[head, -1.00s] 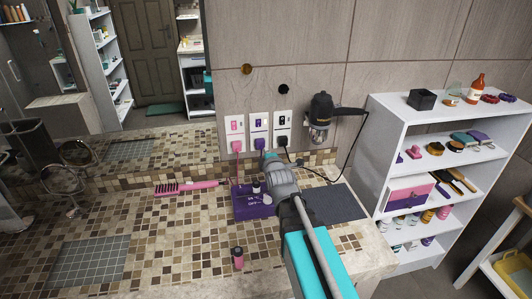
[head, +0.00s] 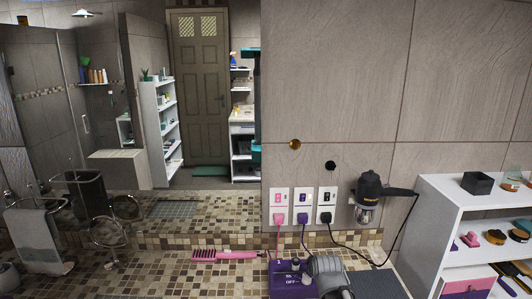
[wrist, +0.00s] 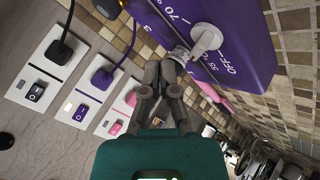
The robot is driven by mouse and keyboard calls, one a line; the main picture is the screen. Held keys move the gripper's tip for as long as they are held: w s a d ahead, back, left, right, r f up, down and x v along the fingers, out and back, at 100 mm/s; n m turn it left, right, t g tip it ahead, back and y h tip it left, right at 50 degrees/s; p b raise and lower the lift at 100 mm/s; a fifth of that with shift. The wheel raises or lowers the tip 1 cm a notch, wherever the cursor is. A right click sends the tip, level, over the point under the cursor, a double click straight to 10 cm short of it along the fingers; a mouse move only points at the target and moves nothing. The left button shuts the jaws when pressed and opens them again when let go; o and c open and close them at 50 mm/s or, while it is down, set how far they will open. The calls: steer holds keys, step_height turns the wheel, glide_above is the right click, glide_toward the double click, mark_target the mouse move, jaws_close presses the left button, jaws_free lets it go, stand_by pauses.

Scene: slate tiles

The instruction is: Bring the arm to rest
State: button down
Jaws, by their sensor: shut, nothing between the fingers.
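My gripper (wrist: 172,72) is shut with nothing in its fingers, its tips close to the white dial (wrist: 206,40) of a purple box (wrist: 240,20). I cannot tell whether the tips touch the box. In the head view the purple box (head: 283,284) stands on the tiled counter, and my grey arm end (head: 328,268) is just right of it at the bottom edge. My fingertips are hard to make out there. The rest of my arm is below the frame.
A pink brush (head: 226,255) lies left of the box. Three plugged wall sockets (head: 303,205) and a black hair dryer (head: 371,192) are behind. A white shelf (head: 450,215) with small items stands at right. The counter (head: 150,275) at left is largely clear.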

steer(key=s+f+m+g, duration=0.1)
steer(key=s, duration=0.1)
steer(key=s+f+m+g, duration=0.1)
steer(key=s+m+g, duration=0.1)
steer(key=s+f+m+g, duration=0.1)
steer(key=s+f+m, duration=0.1)
steer(key=s, duration=0.1)
steer(key=shift+d, duration=0.3)
steer(key=s+m+g, duration=0.1)
steer(key=s, duration=0.2)
steer(key=s+f+m+g, duration=0.1)
steer(key=s+m+g, duration=0.1)
steer(key=s, duration=0.1)
steer(key=s+m+g, duration=0.2)
steer(key=s, duration=0.1)
steer(key=shift+d+f, duration=0.2)
steer(key=shift+f, duration=0.15)
